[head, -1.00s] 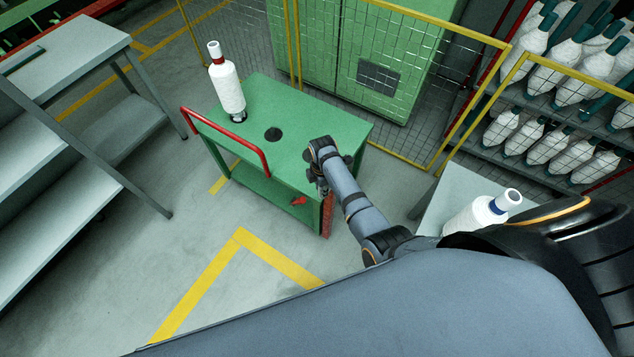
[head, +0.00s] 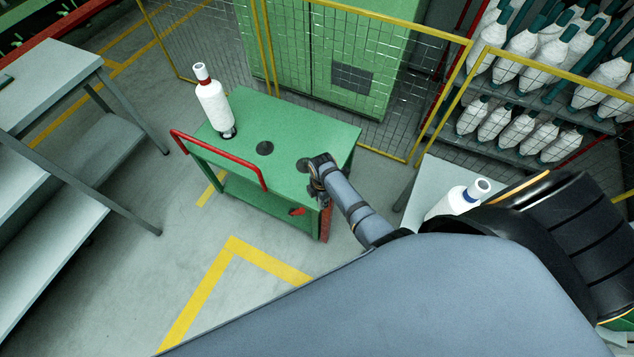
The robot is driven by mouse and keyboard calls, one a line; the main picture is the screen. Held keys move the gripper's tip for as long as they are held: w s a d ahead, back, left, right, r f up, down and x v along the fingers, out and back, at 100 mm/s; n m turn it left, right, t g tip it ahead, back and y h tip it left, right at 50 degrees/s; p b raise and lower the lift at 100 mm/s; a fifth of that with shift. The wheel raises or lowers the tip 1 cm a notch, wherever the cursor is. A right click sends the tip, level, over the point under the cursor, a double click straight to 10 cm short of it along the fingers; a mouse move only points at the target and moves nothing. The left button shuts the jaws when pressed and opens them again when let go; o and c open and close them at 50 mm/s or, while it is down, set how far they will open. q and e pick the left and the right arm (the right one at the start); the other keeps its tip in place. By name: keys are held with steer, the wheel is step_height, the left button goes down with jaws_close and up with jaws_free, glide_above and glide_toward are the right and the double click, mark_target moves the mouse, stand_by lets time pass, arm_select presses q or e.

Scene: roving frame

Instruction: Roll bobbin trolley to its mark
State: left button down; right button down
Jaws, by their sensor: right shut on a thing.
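The green bobbin trolley (head: 305,125) stands left of centre in the head view, with a red push handle (head: 222,160) on its near left side. A white bobbin with a red neck (head: 213,104) stands upright at the left of its top. A bare dark round seat (head: 265,148) shows beside it. My right gripper (head: 320,190) is shut at the trolley's near right corner, above a red post; the fingers hide the exact grip. A yellow angled floor mark (head: 210,275) lies in front of the trolley, apart from it in view. My left gripper is out of view.
A yellow-framed mesh fence (head: 385,152) and a green cabinet (head: 365,45) stand behind. Grey tables (head: 45,65) are at left. Grey floor near the mark is clear.

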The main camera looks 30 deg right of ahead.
steer(key=shift+s+d+f+p, duration=0.1)
steer(key=shift+s+d+p, duration=0.15)
steer(key=shift+s+d, duration=0.3)
steer(key=shift+s+d+p, duration=0.2)
steer(key=shift+s+d, duration=0.1)
steer(key=shift+s, duration=0.35)
steer(key=s+d, duration=0.7)
steer(key=s, duration=0.2)
steer(key=shift+s, duration=0.15)
stand_by(1.0)
stand_by(0.4)
steer(key=c, duration=0.7)
jaws_free()
steer(key=shift+w, duration=0.25)
steer(key=shift+r, duration=3.6)
